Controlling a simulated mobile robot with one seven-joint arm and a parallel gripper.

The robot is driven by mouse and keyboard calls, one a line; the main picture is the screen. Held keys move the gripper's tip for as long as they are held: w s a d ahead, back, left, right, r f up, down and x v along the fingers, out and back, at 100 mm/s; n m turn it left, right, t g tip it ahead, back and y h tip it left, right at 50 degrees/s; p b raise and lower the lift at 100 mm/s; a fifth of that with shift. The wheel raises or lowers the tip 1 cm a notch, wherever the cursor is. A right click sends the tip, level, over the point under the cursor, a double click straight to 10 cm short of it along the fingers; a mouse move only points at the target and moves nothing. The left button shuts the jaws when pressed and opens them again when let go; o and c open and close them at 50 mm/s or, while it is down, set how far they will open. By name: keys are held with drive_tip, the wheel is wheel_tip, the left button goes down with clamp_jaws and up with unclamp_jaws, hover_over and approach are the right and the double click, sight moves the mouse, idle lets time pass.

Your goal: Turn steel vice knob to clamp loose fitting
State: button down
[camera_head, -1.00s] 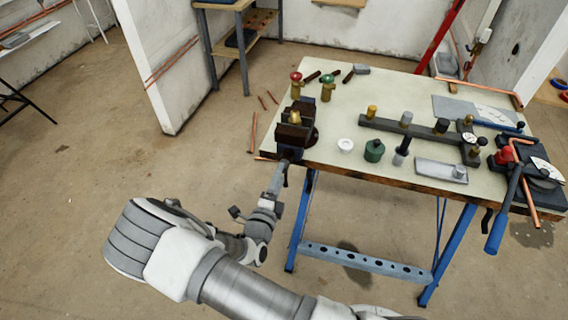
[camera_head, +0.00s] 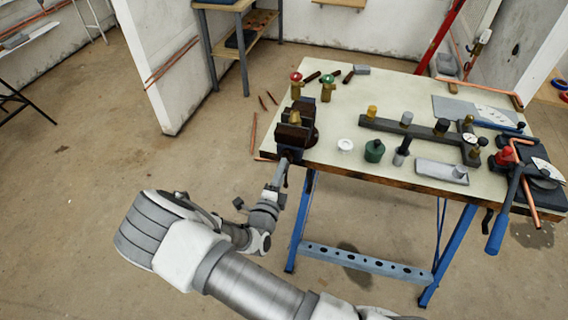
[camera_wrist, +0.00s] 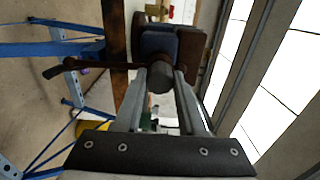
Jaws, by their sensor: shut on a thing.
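The vice (camera_head: 296,130), with brown jaws and a dark blue body, sits at the left front corner of the workbench. A brass fitting (camera_head: 294,117) shows between its jaws; I cannot tell how tightly it is held. In the wrist view, the steel vice knob (camera_wrist: 160,79) is a dark grey cylinder in front of the blue vice body (camera_wrist: 160,42). My gripper (camera_wrist: 161,72) is shut on the knob, one finger on each side. In the head view, my gripper (camera_head: 284,160) reaches the vice's front, and the knob is hidden. A bar with a dark end (camera_wrist: 53,72) extends left from the knob.
The workbench (camera_head: 330,157) has blue legs (camera_head: 301,220).

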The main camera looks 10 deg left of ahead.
idle(0.3)
drive_tip(key=shift+s+f+m+b, duration=0.1)
drive_tip(key=shift+m+b, duration=2.55)
drive_tip(key=shift+m, duration=5.05)
drive_tip(key=shift+f+m+b, duration=0.1)
drive_tip(key=shift+m+b, duration=2.5)
drive_tip(key=shift+m, duration=5.1)
drive_tip(key=c, duration=0.9)
unclamp_jaws()
drive_tip(key=shift+c, duration=0.2)
drive_tip(key=shift+o, duration=1.3)
drive_tip(key=shift+s+r, duration=0.1)
drive_tip(key=shift+r, duration=0.05)
